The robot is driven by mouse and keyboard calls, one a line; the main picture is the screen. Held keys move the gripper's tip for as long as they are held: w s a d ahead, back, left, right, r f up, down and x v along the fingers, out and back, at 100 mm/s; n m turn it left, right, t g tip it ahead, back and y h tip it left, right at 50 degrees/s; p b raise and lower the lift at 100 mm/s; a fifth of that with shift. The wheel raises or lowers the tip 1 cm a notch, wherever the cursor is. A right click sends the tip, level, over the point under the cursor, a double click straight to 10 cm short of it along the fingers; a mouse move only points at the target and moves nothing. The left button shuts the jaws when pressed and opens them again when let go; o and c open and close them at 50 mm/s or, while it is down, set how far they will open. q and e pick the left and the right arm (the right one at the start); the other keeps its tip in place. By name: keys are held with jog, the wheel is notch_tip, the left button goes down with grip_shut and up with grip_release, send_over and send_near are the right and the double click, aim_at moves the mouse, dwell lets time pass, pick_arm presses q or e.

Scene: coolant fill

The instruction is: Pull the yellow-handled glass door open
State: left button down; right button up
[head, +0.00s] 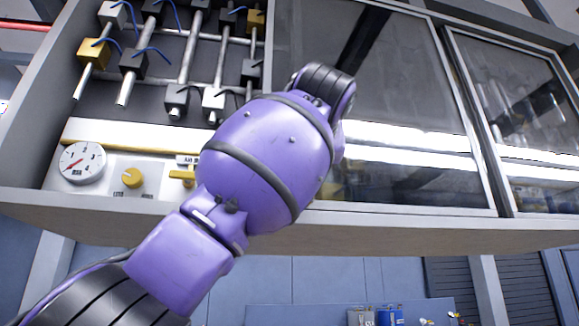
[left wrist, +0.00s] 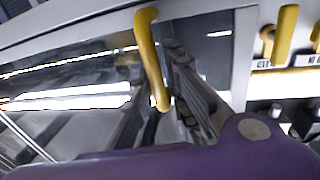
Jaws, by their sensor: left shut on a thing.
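The glass door (head: 395,85) is the left one of two framed panes on the cabinet front in the head view. It looks flush with the cabinet there. Its yellow handle (left wrist: 149,50) shows in the left wrist view as a bent bar on the pale door frame (left wrist: 190,28). My left gripper (left wrist: 163,104) is shut on the lower part of this handle. In the head view my purple left arm hides both the handle and the gripper fingers. My right gripper is in neither view.
A second glass door (head: 525,120) adjoins on the right. Left of my arm, an open bay holds metal pipes and valve blocks (head: 132,62), a dial gauge (head: 82,162) and a yellow knob (head: 132,178). The cabinet's lower ledge (head: 400,238) runs beneath.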

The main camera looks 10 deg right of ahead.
pick_arm(q)
jog(key=shift+d+f, duration=0.1)
jog(key=shift+d, duration=0.95)
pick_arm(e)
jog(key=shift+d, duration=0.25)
pick_arm(q)
jog(key=c, duration=1.8)
grip_release()
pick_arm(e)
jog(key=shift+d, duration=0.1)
pick_arm(q)
jog(key=shift+s+a, duration=0.1)
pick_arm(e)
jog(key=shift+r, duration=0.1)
pick_arm(q)
jog(key=v, duration=1.1)
jog(key=shift+s, duration=0.4)
jog(key=shift+a, duration=0.1)
